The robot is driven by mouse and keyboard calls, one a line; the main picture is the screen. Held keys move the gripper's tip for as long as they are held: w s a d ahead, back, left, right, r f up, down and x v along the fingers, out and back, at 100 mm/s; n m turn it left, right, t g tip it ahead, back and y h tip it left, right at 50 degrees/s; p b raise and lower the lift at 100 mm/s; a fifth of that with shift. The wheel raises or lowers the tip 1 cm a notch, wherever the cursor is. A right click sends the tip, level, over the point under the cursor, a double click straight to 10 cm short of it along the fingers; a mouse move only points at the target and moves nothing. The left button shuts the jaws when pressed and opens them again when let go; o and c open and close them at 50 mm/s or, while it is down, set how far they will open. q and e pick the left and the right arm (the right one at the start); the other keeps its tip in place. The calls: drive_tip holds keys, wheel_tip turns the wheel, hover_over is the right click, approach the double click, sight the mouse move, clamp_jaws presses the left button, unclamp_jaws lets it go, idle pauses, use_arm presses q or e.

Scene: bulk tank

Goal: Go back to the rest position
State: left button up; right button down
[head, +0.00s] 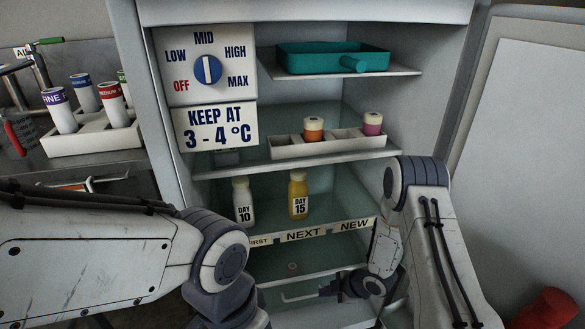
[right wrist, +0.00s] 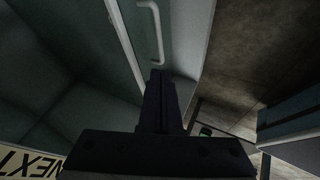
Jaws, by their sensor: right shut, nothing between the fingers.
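My right gripper (head: 328,290) is low in front of the open fridge, below the label strip, with its fingers pointing left. In the right wrist view its fingers (right wrist: 158,78) are together with nothing between them. Their tips show close to a white bar handle (right wrist: 152,32); whether they touch it I cannot tell. The handle also shows in the head view (head: 298,297), just left of the fingertips. My left arm comes in from the left and leaves the picture at the bottom, so its gripper is hidden.
The fridge holds a teal tray (head: 330,57), a white rack (head: 335,146) with two jars, and bottles marked DAY 10 (head: 243,202) and DAY 15 (head: 298,196). A dial (head: 207,70) points to MID. The open door (head: 520,150) stands right. A tube rack (head: 95,136) is left.

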drive_tip(key=s+a+r+m+h, duration=0.1)
drive_tip(key=a+r+m+h, duration=0.15)
drive_tip(key=r, duration=0.65)
drive_tip(key=s+a+r+m+h, duration=0.2)
drive_tip(key=r+m, duration=0.1)
drive_tip(key=r, duration=0.6)
drive_tip(key=s+a+r+m+g, duration=0.15)
drive_tip(key=s+r, duration=0.25)
drive_tip(key=s, duration=0.5)
drive_tip(key=s+a+r+m+g, duration=0.1)
drive_tip(key=s+r+m+g, duration=0.1)
drive_tip(key=s+r, duration=0.45)
drive_tip(key=s+a+r+m+g, duration=0.1)
drive_tip(key=s+r+m, duration=0.15)
drive_tip(key=s, duration=0.75)
wheel_tip(320, 180, up, 35)
drive_tip(key=p, duration=3.4)
drive_tip(key=shift+f+p, duration=0.2)
drive_tip(key=shift+p, duration=0.15)
drive_tip(key=shift+w+d, duration=0.1)
